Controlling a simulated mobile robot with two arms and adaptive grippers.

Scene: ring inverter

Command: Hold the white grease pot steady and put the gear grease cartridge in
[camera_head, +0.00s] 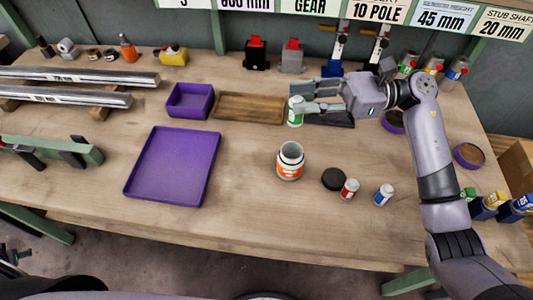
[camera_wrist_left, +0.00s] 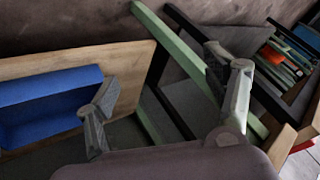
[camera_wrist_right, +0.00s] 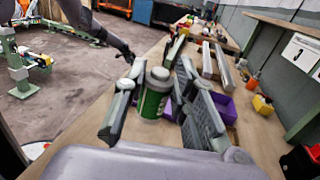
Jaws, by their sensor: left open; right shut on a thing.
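The white grease pot (camera_head: 290,160) stands upright and open-topped on the bench, with an orange band around it. A round black lid (camera_head: 334,179) lies to its right. My right gripper (camera_head: 299,98) is shut on a white cartridge with a green label (camera_head: 295,116), behind the pot and apart from it. In the right wrist view this green cartridge (camera_wrist_right: 153,98) sits upright between the fingers. A red-labelled cartridge (camera_head: 349,190) and a blue-labelled one (camera_head: 385,195) stand right of the lid. Label text is too small to read. My left gripper (camera_wrist_left: 162,70) is open and empty, away from the pot.
A purple tray (camera_head: 130,180) lies left of the pot. A purple bin (camera_head: 188,101) and a wooden tray (camera_head: 235,108) are behind it. A blue bin (camera_wrist_left: 50,105) shows in the left wrist view. The bench just left of the pot is clear.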

